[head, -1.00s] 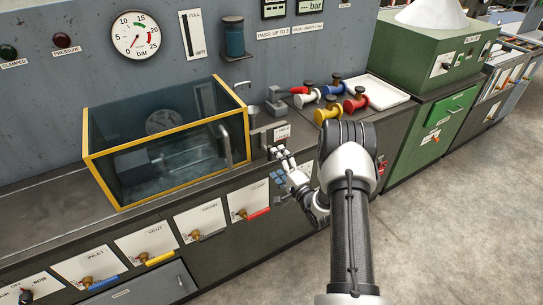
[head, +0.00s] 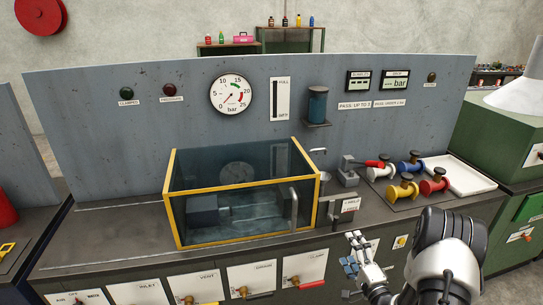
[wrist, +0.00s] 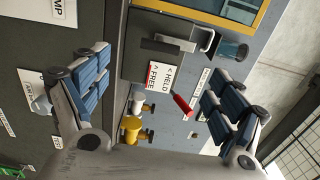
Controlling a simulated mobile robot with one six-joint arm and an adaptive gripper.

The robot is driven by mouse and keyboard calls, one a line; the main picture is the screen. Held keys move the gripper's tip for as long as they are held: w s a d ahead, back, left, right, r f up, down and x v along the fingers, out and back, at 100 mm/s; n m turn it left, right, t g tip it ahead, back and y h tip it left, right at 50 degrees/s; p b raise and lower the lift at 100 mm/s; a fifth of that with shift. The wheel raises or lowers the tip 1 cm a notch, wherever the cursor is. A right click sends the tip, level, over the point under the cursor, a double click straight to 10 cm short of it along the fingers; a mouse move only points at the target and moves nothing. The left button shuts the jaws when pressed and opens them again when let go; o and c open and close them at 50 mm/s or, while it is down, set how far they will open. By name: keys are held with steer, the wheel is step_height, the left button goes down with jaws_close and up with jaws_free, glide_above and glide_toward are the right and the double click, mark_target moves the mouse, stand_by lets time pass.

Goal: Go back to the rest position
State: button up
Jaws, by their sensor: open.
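My gripper (head: 358,256) is at the lower right in the head view, in front of the bench edge below the small lever device. In the wrist view my gripper (wrist: 160,112) shows its two blue-padded fingers spread wide apart, with nothing between them. The flanged spools stand on the bench to the right: white (head: 380,172), blue (head: 411,165), yellow (head: 403,191) and red (head: 434,184). The yellow spool also shows in the wrist view (wrist: 131,124), beyond the fingers. My gripper is apart from all of them.
A yellow-framed glass tank (head: 240,190) stands on the bench with a handle at its right front. A held/free label (head: 350,204) hangs by the bench edge. A white tray (head: 468,178) lies right of the spools. Labelled valve panels (head: 251,278) line the bench front.

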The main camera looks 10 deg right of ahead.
steer(key=w+a+r+n+g+h, duration=0.1)
steer(key=w+r+n+g, duration=0.15)
steer(key=r, duration=0.25)
steer(key=w+a+r+n+g, duration=0.1)
steer(key=w+a+r+n, duration=0.1)
steer(key=r+n, duration=0.3)
steer(key=s+a+r+n+g+h, duration=0.25)
steer(key=s+a+r+g, duration=0.2)
steer(key=s+r, duration=0.4)
steer(key=s+a+r+n+g+y, duration=0.1)
steer(key=s+a+n, duration=0.1)
steer(key=s+a, duration=0.3)
steer(key=s+a+r+n+g+y, duration=0.1)
steer(key=s+a, duration=0.4)
steer(key=s, duration=0.8)
steer(key=s+a+r+n+g+y, duration=0.1)
steer(key=s+a+r+n+g, duration=0.2)
steer(key=s, duration=0.7)
steer(key=shift+a+r+n, duration=0.2)
steer(key=shift+a+n, duration=0.7)
steer(key=shift+a, duration=0.2)
steer(key=shift+c, duration=0.4)
